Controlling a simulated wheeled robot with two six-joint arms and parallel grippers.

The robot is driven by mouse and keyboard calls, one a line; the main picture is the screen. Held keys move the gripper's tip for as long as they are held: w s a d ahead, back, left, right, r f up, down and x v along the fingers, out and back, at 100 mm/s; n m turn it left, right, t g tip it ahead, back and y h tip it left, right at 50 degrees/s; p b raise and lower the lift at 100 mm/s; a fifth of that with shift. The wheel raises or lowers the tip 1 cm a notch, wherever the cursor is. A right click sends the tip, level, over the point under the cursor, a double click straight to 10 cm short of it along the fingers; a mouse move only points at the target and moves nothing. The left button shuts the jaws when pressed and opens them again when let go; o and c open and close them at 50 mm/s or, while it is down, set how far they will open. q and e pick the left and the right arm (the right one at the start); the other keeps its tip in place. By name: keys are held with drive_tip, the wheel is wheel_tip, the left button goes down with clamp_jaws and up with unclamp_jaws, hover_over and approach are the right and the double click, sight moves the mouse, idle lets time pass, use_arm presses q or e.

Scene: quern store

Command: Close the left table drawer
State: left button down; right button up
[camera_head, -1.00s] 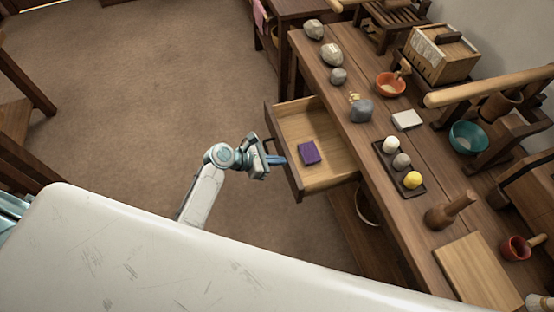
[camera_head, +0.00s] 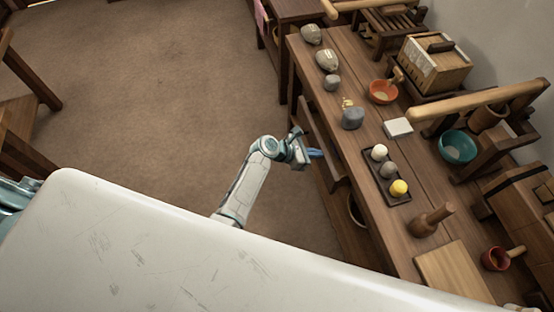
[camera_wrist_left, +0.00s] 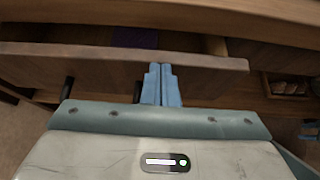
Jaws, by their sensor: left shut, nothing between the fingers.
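The left table drawer (camera_head: 322,148) is open by a small gap, its wooden front standing a little out from the table. In the left wrist view the drawer front (camera_wrist_left: 215,78) crosses the picture, with a strip of the inside showing behind it. A purple block (camera_wrist_left: 134,38) lies inside, partly hidden by the front. My left gripper (camera_head: 315,153) is at the outer face of the drawer front, its blue fingers (camera_wrist_left: 162,72) shut together and empty. They appear to touch the front, though contact is hard to confirm.
The wooden table (camera_head: 375,215) carries stones, an orange bowl (camera_head: 383,92), a teal bowl (camera_head: 458,147), a dark tray (camera_head: 370,172) with several small pieces, and a pestle (camera_head: 432,220). Open brown floor (camera_head: 150,110) lies left of my arm.

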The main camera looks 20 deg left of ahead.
use_arm(q)
drive_tip(key=shift+w+d, duration=0.6)
drive_tip(key=shift+d, duration=0.25)
drive_tip(key=shift+w+d, duration=0.1)
drive_tip(key=shift+d, duration=0.05)
drive_tip(key=shift+w+d, duration=0.15)
drive_tip(key=shift+d, duration=0.05)
